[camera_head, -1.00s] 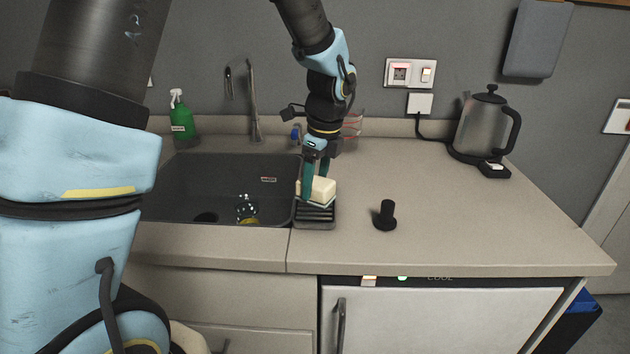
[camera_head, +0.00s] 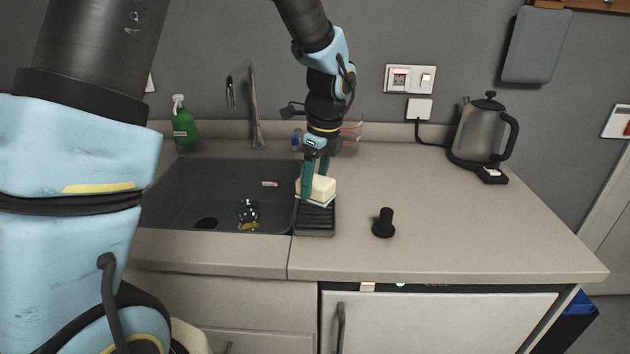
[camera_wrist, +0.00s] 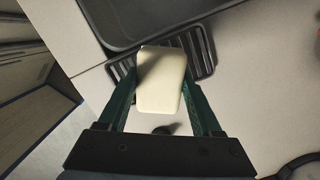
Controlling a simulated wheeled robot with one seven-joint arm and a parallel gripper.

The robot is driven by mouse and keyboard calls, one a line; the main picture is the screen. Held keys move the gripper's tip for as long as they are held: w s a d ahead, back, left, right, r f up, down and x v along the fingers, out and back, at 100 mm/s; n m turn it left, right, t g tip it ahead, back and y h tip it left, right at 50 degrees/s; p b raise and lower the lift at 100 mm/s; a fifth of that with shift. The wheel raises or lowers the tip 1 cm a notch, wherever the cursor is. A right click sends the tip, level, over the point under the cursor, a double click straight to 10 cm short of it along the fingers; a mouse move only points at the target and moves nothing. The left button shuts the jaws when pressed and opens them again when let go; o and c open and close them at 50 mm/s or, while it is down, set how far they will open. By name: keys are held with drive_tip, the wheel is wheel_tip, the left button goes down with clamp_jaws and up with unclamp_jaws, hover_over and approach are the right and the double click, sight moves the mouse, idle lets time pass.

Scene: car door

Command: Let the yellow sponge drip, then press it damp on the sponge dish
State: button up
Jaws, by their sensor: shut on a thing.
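The sponge (camera_head: 321,187), pale yellow with a whitish underside, is held between the green fingers of my gripper (camera_head: 315,180). In the wrist view the sponge (camera_wrist: 161,80) fills the gap between both fingers (camera_wrist: 160,95). The black slatted sponge dish (camera_head: 315,222) stands on the counter at the sink's right edge. The sponge is over the back part of the dish and looks slightly tilted. I cannot tell whether it touches the slats. In the wrist view the dish (camera_wrist: 206,58) shows on both sides of the sponge.
The dark sink (camera_head: 175,190) lies left of the dish, with a small shiny item (camera_head: 248,214) in it. A black knob-like object (camera_head: 384,224) stands right of the dish. The right counter is mostly clear.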

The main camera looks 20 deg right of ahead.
drive_tip(key=shift+r+p, duration=3.25)
drive_tip(key=shift+r, duration=0.6)
drive_tip(key=shift+w+f+b, duration=0.1)
drive_tip(key=shift+f+b, duration=0.1)
drive_tip(key=shift+b, duration=0.3)
